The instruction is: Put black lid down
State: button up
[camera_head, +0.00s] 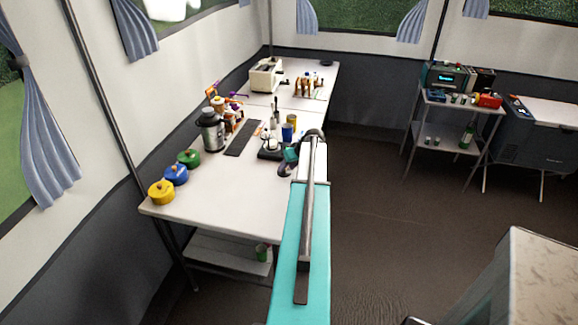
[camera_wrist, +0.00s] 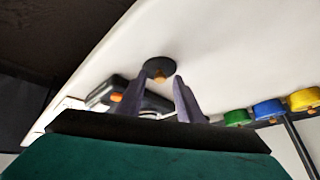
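The black lid (camera_wrist: 154,66), a round disc with a small orange-brown knob, shows in the wrist view just past my fingertips, against the white table (camera_wrist: 225,65). My gripper (camera_wrist: 163,78) has its two purple-grey fingers apart, and the knob appears in the gap between them. I see no finger touching the lid. Whether the lid lies flat on the table I cannot tell for sure.
The table's front part (camera_head: 215,205) is clear.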

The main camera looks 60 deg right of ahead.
jog(key=b+v, duration=0.2)
jog(key=v, duration=1)
dwell(0.7)
jog(key=shift+a, duration=0.1)
